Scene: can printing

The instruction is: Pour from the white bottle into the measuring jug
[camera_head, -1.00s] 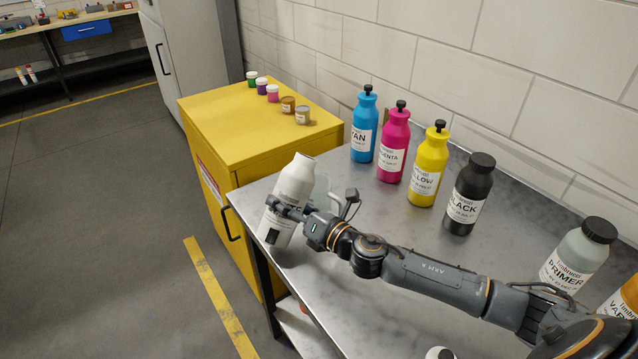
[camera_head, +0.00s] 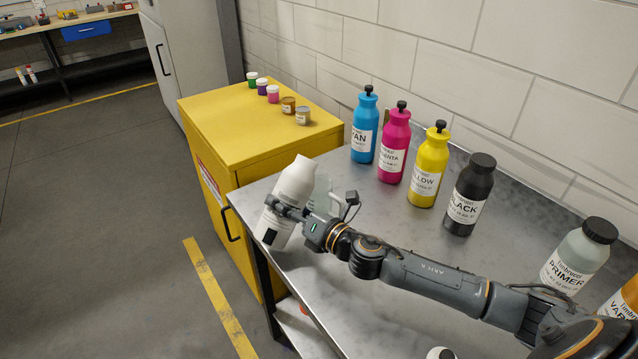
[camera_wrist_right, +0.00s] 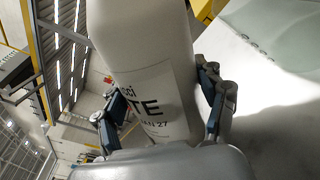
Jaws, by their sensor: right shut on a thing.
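The white bottle (camera_head: 291,192) is held near the left end of the metal table, its open neck leaning toward the right. My right gripper (camera_head: 288,210) is shut on its body. In the right wrist view the white bottle (camera_wrist_right: 150,70) stands between the two fingers (camera_wrist_right: 165,108), its label partly readable. The clear measuring jug (camera_head: 321,190) stands on the table just behind and to the right of the bottle, partly hidden by the bottle and gripper. Part of a translucent wall with markings, likely the jug (camera_wrist_right: 265,35), shows at the wrist view's upper right. My left gripper is not in view.
Cyan (camera_head: 364,127), magenta (camera_head: 394,147), yellow (camera_head: 427,168) and black (camera_head: 468,195) bottles line the table's back. A primer bottle (camera_head: 578,258) stands at the right. Several small jars (camera_head: 273,94) sit on the yellow cabinet (camera_head: 210,125). The table (camera_head: 425,240) is clear in its middle.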

